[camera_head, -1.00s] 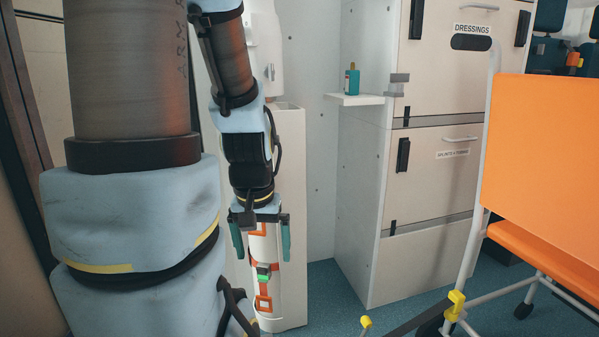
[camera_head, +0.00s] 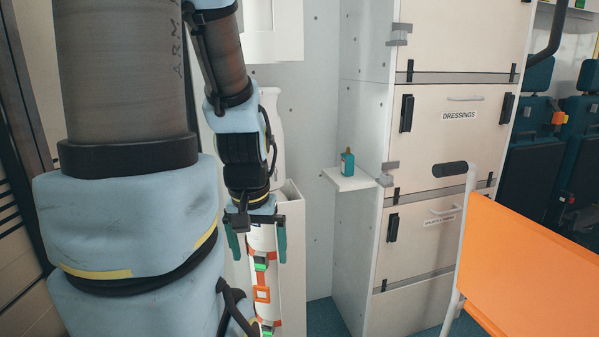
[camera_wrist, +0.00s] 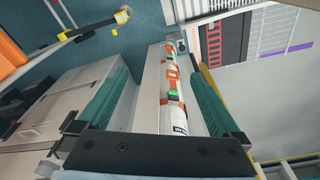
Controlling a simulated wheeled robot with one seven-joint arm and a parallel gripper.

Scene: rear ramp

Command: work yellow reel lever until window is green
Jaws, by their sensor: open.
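I cannot make out a yellow reel lever or its window for certain. In the wrist view, a small yellow part (camera_wrist: 122,16) sits at the end of a dark bar at the top left; I cannot tell what it is. My gripper (camera_head: 257,245) is open and empty, pointing down. Its two teal fingers also show in the wrist view (camera_wrist: 160,78), spread wide. A white cylinder (camera_head: 263,240) with orange straps and green buckles appears between and below the fingers; whether they reach around it is unclear.
The cylinder stands against a white housing (camera_head: 292,240). To the right are a small shelf (camera_head: 348,180) with a teal bottle (camera_head: 347,162), a drawer cabinet (camera_head: 430,165) and an orange chair (camera_head: 535,265). Blue floor (camera_wrist: 150,25) is open beside the chair.

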